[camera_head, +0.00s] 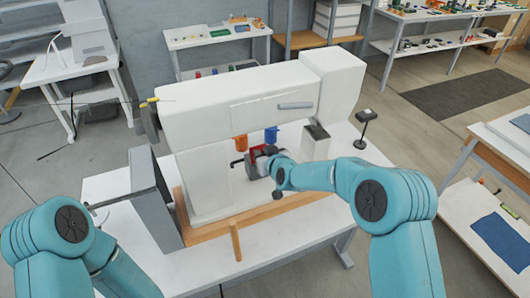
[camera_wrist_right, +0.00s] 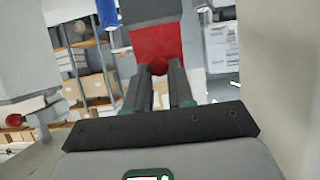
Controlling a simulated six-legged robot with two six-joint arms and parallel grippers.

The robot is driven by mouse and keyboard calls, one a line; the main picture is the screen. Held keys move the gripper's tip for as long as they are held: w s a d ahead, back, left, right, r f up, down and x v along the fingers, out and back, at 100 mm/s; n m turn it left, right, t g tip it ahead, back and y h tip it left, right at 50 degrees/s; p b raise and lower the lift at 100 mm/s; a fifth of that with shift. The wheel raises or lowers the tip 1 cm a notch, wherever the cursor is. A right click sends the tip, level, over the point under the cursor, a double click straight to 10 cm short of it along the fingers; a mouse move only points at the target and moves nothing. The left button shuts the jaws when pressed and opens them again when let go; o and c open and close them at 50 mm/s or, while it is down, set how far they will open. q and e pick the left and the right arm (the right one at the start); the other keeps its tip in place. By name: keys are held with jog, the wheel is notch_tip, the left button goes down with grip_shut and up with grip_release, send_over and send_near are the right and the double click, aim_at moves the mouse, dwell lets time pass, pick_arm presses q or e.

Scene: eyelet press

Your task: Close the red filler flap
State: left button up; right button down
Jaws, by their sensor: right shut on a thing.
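The red filler flap (camera_head: 256,152) is on the white press under its long upper arm, partly hidden behind my right gripper (camera_head: 265,160). In the right wrist view the flap is a red panel (camera_wrist_right: 157,42) below a dark grey block, with a round red knob (camera_wrist_right: 157,67) at its lower edge. My right gripper (camera_wrist_right: 158,80) is shut on the knob, one dark finger on each side. I cannot tell the flap's exact angle. My left arm shows at the lower left, but its gripper is out of view.
The white press (camera_head: 240,105) stands on a white table (camera_head: 270,255) with a wooden rail and upright peg (camera_head: 236,241) at the front. Orange (camera_head: 241,139) and blue (camera_head: 271,134) parts hang under the press arm. A grey panel (camera_head: 152,195) stands at left.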

jog(key=shift+w+a+r+g+h+p, duration=0.15)
jog(key=shift+w+g+h+p, duration=0.25)
jog(key=shift+g+p, duration=0.9)
jog(key=shift+w+t+p, duration=0.1)
jog(key=shift+t+p, duration=0.2)
jog(key=shift+p, duration=0.15)
jog(key=c, duration=1)
grip_release()
jog(key=shift+w, duration=0.1)
jog(key=shift+s+r+b, duration=0.25)
jog(key=shift+s+b, duration=0.1)
jog(key=shift+s, duration=0.15)
jog(key=b+v, duration=0.1)
jog(key=v, duration=1.4)
jog(key=shift+d, duration=0.25)
